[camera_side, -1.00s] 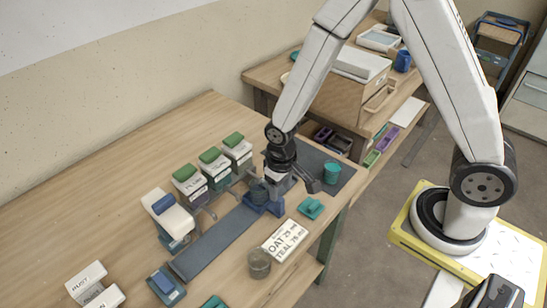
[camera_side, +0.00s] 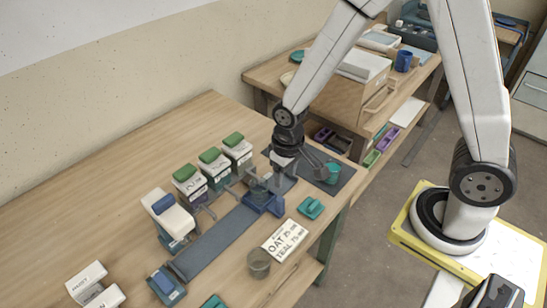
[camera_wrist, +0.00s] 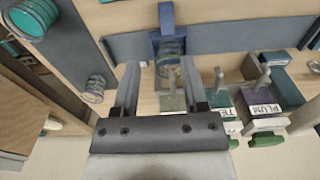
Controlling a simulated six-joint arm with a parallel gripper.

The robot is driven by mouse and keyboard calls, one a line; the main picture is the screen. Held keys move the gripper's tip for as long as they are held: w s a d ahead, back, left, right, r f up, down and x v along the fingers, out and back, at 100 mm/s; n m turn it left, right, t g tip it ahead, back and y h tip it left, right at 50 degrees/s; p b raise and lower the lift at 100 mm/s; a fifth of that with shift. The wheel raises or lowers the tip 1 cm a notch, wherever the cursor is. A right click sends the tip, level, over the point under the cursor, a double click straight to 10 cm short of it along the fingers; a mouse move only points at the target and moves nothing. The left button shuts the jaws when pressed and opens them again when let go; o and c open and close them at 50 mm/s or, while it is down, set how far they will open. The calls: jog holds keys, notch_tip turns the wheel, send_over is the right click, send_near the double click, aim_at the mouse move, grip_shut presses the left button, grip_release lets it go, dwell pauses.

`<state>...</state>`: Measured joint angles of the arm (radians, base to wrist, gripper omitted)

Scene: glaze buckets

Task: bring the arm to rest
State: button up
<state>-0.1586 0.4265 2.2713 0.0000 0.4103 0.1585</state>
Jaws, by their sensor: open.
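My gripper (camera_side: 308,158) hangs over the far right part of the workbench, by the dark mat (camera_side: 345,183). In the wrist view my gripper (camera_wrist: 160,82) has its two fingers spread with nothing held between them. A clear cup (camera_side: 258,183) sits at the blue holder (camera_side: 263,204) at the far end of the blue rail (camera_side: 215,243). In the wrist view the blue holder (camera_wrist: 167,18) shows beyond the fingers, apart from them.
Several green-capped containers (camera_side: 213,161) stand left of the gripper. A white and blue unit (camera_side: 167,220) stands by the rail.

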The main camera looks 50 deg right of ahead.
jog(key=s+d+r+t, duration=0.2)
jog(key=s+d+r, duration=0.3)
jog(key=r, duration=0.2)
jog(key=shift+d, duration=0.15)
